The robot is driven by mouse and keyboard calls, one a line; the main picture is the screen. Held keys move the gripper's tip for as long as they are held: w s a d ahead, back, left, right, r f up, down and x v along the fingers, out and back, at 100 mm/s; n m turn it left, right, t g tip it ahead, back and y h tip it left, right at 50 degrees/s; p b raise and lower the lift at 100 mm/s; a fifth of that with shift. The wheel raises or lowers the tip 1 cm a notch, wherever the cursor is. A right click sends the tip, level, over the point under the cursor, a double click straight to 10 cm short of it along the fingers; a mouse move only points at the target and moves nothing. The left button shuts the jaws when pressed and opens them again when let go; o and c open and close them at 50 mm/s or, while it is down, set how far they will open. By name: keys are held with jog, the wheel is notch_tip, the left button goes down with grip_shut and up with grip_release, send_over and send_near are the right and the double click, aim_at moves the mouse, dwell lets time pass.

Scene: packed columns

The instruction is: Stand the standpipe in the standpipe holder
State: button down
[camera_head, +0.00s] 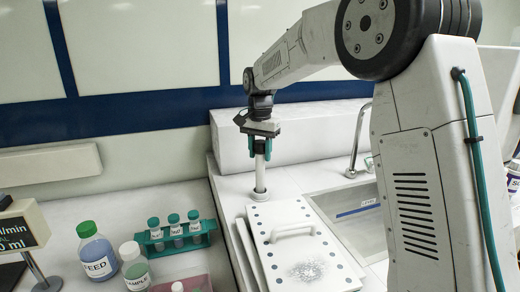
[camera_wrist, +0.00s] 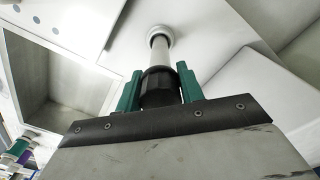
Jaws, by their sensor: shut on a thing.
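The standpipe is a pale upright tube (camera_head: 260,174) with a black collar, and it also shows in the wrist view (camera_wrist: 163,57). My gripper (camera_head: 259,147) is shut on its upper part, with green fingers (camera_wrist: 159,88) on either side of the black collar. The pipe's lower end meets a round whitish ring, which looks like the standpipe holder (camera_head: 259,195), on the counter; the ring also shows in the wrist view (camera_wrist: 160,31). The pipe looks about upright. I cannot tell how deep its end sits in the ring.
A white lid panel with a handle (camera_head: 295,250) lies in front of the holder. A sink (camera_head: 352,208) with a tap (camera_head: 357,145) is to the right. A green rack of vials (camera_head: 176,238) and bottles (camera_head: 97,255) stand at left. A white block (camera_head: 220,143) is behind.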

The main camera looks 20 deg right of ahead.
jog(key=shift+f, duration=0.45)
jog(key=c, duration=0.8)
grip_release()
notch_tip(320, 180, up, 7)
jog(key=shift+r, duration=0.4)
jog(key=shift+s, duration=0.1)
jog(key=s+d+r+n, duration=0.15)
jog(key=s+r, duration=0.25)
jog(key=s, duration=0.7)
jog(key=s+f+n, duration=0.2)
jog(key=s+f, duration=0.1)
jog(key=s, duration=0.7)
jog(key=s+d+f+n+t, duration=0.1)
jog(key=s+f+n, duration=0.2)
jog(key=s, duration=0.7)
jog(key=s+f+n, duration=0.2)
jog(key=s+f, duration=0.2)
jog(key=s, duration=0.6)
jog(key=shift+s+d+n, duration=0.25)
jog(key=shift+s+d, duration=0.1)
